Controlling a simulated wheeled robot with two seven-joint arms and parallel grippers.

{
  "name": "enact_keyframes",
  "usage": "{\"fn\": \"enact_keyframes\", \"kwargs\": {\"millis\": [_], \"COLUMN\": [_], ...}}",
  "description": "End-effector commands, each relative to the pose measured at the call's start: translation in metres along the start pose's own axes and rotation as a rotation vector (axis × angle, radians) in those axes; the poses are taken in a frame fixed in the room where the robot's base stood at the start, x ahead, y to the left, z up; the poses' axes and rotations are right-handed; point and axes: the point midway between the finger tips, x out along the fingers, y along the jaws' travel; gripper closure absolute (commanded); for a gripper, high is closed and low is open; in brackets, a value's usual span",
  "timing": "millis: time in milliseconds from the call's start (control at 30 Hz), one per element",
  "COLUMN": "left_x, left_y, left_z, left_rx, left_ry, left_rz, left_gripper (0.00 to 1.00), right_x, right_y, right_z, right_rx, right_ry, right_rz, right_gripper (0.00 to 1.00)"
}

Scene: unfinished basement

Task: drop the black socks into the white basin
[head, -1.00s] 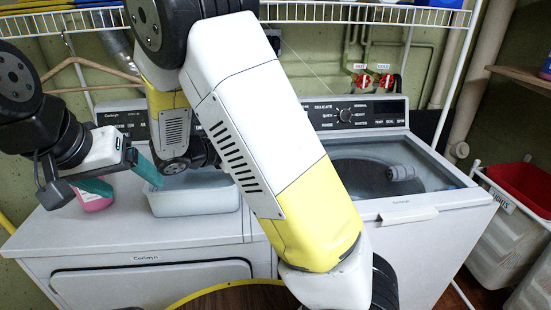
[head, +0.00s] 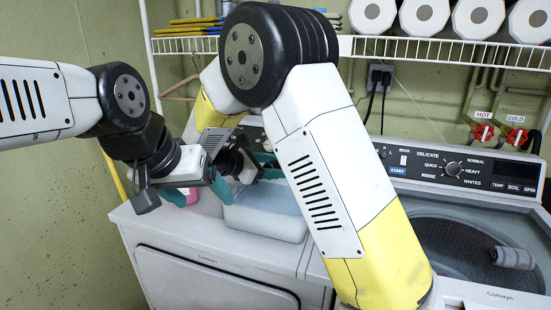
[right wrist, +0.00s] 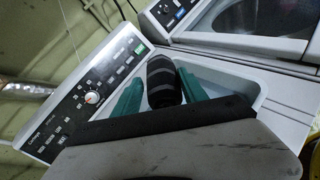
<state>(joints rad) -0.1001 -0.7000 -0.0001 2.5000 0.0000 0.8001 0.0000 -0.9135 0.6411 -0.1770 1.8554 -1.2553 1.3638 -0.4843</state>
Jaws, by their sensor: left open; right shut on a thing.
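The white basin (head: 262,222) stands on top of the left machine in the head view, partly hidden by my right arm. In the right wrist view its pale inside (right wrist: 228,82) shows behind and to the right of the fingers. My right gripper (right wrist: 160,79) is shut on the black socks (right wrist: 162,88), a dark rolled bundle with grey bands between the teal fingers. It holds them at the basin; the exact height is unclear. In the head view my right arm hides the socks. My left gripper (head: 196,192) is open and empty, left of the basin.
A pink bottle (head: 191,195) stands left of the basin, behind my left gripper. A grey rolled bundle (head: 513,257) lies on the right washer's lid. A wire shelf (head: 440,50) with paper rolls (head: 424,16) hangs above. The front of the left machine's top (head: 165,225) is clear.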

Motion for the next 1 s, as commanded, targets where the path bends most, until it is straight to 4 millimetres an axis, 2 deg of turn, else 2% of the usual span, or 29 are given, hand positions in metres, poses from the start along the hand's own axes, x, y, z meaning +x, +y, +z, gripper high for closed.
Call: {"fn": "enact_keyframes", "kwargs": {"millis": [200,500,533,633,667,1000], "left_x": [0.000,0.000,0.000,0.000,0.000,0.000], "left_y": [0.000,0.000,0.000,0.000,0.000,0.000], "left_z": [0.000,0.000,0.000,0.000,0.000,0.000], "left_rx": [0.000,0.000,0.000,0.000,0.000,0.000], "left_ry": [0.000,0.000,0.000,0.000,0.000,0.000], "left_rz": [0.000,0.000,0.000,0.000,0.000,0.000], "left_gripper": [0.23,0.23,0.23,0.23,0.23,0.23], "right_x": [0.006,0.007,0.007,0.007,0.007,0.006], "right_y": [-0.005,-0.005,-0.005,-0.005,-0.005,-0.005], "right_z": [-0.014,-0.016,-0.016,-0.016,-0.016,-0.015], "right_rx": [-0.001,0.001,0.001,0.001,0.001,0.001], "right_ry": [0.000,0.001,0.001,0.001,0.001,0.001], "right_rz": [0.000,0.000,0.000,0.000,0.000,0.000], "right_gripper": [0.90,0.90,0.48,0.28,0.24,0.24]}}
